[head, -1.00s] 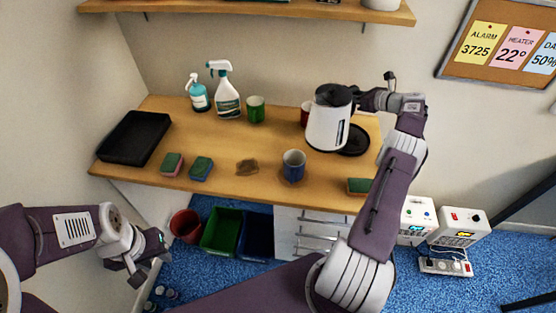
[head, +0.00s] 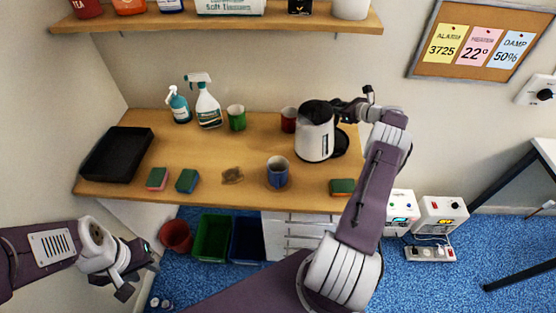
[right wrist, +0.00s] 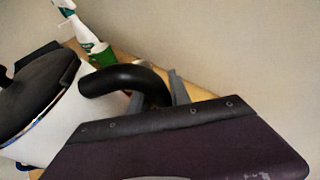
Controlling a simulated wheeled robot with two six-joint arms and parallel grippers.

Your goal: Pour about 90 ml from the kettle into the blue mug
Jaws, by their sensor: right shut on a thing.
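The white kettle (head: 315,140) with its black lid stands out near the right end of the wooden table, roughly upright. It partly covers its black round base (head: 341,143); I cannot tell whether its bottom touches the table. My right gripper (head: 340,112) is shut on the kettle's handle. In the right wrist view, the black handle (right wrist: 122,80) is between the fingers, beside the white kettle body (right wrist: 52,128). The blue mug (head: 277,175) stands upright on the table, left of and nearer than the kettle. My left gripper (head: 142,272) is open and empty, low in front of the table's left end.
A red mug (head: 289,120) and a green mug (head: 236,118) stand behind. Spray bottles (head: 207,106), a black tray (head: 117,156), several sponges (head: 187,181) and a brown stain (head: 232,175) share the table. Bins (head: 212,238) stand below. A shelf (head: 230,22) hangs above.

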